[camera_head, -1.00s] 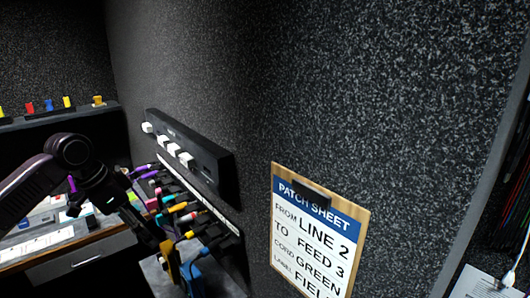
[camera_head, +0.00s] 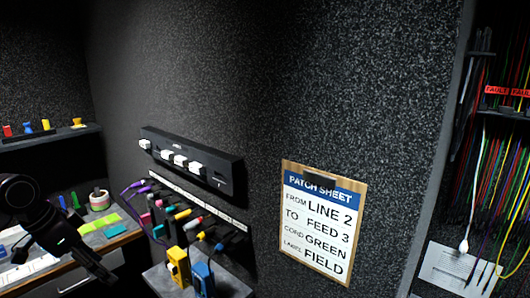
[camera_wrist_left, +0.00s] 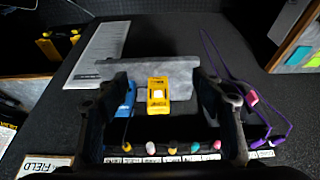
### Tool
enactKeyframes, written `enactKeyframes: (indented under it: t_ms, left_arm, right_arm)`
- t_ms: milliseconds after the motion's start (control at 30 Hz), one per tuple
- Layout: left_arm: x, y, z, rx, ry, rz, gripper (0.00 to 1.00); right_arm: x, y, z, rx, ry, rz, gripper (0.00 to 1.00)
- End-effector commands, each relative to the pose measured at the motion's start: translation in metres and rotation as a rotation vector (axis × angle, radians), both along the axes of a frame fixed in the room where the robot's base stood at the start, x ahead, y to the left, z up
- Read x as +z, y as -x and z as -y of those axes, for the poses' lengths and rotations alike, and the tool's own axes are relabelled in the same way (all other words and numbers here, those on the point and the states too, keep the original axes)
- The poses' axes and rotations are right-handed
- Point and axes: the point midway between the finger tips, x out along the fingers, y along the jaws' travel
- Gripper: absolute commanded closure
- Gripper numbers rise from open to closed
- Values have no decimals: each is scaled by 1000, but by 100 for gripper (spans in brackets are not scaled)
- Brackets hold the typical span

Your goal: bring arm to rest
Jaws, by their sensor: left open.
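My left arm comes in at the left edge of the head view, and its dark gripper (camera_head: 98,270) hangs at the lower left, in front of the desk. In the left wrist view my left gripper (camera_wrist_left: 158,78) has its two fingers wide apart with nothing held between them. Beyond the fingers lie a yellow device (camera_wrist_left: 158,94) and a blue device (camera_wrist_left: 126,104) on a grey shelf. My right gripper is not in view.
A row of coloured cord plugs (camera_head: 172,212) sticks out from the wall below a black panel with white knobs (camera_head: 190,160). A patch sheet clipboard (camera_head: 318,225) hangs on the wall. Hanging cables (camera_head: 500,150) fill the right side. The desk (camera_head: 85,262) is at left.

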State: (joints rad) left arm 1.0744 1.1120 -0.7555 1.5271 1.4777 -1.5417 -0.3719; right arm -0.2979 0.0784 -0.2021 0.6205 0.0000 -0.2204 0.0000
Motion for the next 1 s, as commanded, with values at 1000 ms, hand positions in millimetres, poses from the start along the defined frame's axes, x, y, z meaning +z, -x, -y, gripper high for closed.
enactKeyframes:
  t_ms: [1000]
  left_arm:
    - [-467,50,18,484,-72,-19,38]
  right_arm:
    - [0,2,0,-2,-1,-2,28]
